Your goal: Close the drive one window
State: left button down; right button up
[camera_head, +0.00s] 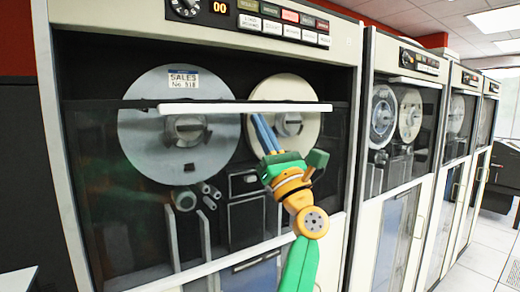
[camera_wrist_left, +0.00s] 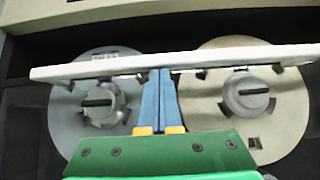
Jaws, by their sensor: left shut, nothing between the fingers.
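The drive one window (camera_head: 100,150) is a dark see-through pane on the nearest tape cabinet, in the head view. Its top edge carries a white handle bar (camera_head: 245,108), with an open dark gap above it. Two tape reels show behind and above the pane's edge. My left gripper (camera_head: 260,118) is shut and empty, with its blue fingertips just under the bar. In the left wrist view, the gripper's fingertips (camera_wrist_left: 160,75) meet the lower edge of the white bar (camera_wrist_left: 230,57); whether they press on it I cannot tell. My right gripper is not in view.
A control panel (camera_head: 285,18) with buttons and a lit display sits above the window. The left reel (camera_head: 150,130) bears a "SALES" label. More tape cabinets (camera_head: 400,180) stand in a row to the right, beside an open tiled floor (camera_head: 480,262).

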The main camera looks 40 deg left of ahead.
pick_arm(q)
notch_tip(320, 180, up, 11)
jog(key=p, duration=0.6)
jog(key=shift+r, duration=0.15)
